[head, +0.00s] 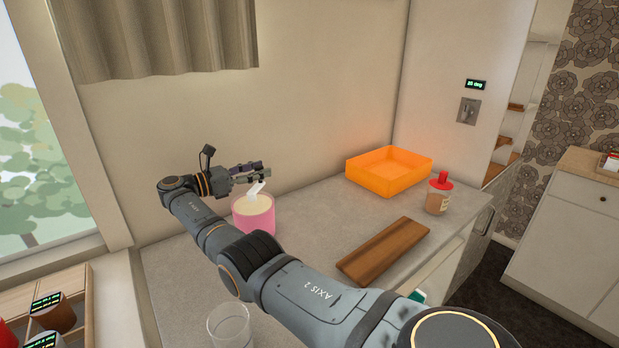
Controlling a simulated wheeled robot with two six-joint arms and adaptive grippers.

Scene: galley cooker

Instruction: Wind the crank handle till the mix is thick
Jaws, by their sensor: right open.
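A pink tub (254,219) stands upright on the grey counter, with a pale cream mix (248,206) inside. A white crank handle (256,188) sticks up at a tilt from the tub. How thick the mix is cannot be told. My right arm reaches across the counter from the lower right, and my right gripper (263,170) is open just above and behind the handle. Whether its fingers touch the handle cannot be told. My left gripper is not in view.
An orange tray (383,185), a red-capped jar (437,200) and a wooden board (384,250) occupy the right of the counter. A clear glass (229,325) stands at the near edge, beside my arm. Small jars (54,316) sit in a wooden rack at lower left.

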